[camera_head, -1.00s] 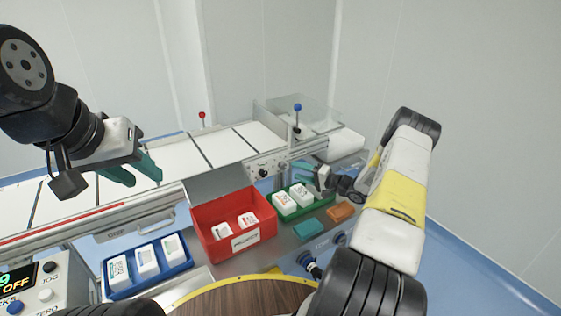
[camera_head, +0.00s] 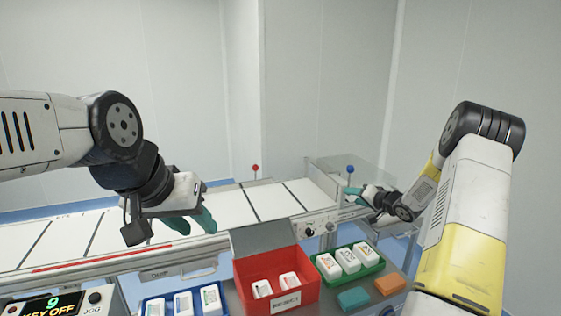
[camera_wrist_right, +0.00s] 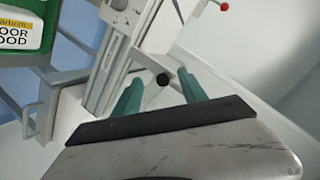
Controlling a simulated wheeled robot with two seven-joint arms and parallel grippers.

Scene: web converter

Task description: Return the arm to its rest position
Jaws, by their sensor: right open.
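My right gripper (camera_head: 364,192) is behind and above the green tray (camera_head: 372,270), near the machine's back edge. In the right wrist view its two teal fingers (camera_wrist_right: 160,86) are apart with nothing between them. The green tray holds three white boxes (camera_head: 348,259); its corner and one box (camera_wrist_right: 20,28) show at the upper left of the right wrist view. My left gripper (camera_head: 192,222) hangs over the white conveyor at the left, its teal fingers apart and empty.
A red open-lidded bin (camera_head: 303,263) holds two white boxes. A blue tray (camera_head: 224,304) with several white boxes is at front left. Teal (camera_head: 353,298) and orange (camera_head: 389,284) blocks lie before the green tray. A red knob (camera_head: 255,168) and blue knob (camera_head: 350,169) stand behind.

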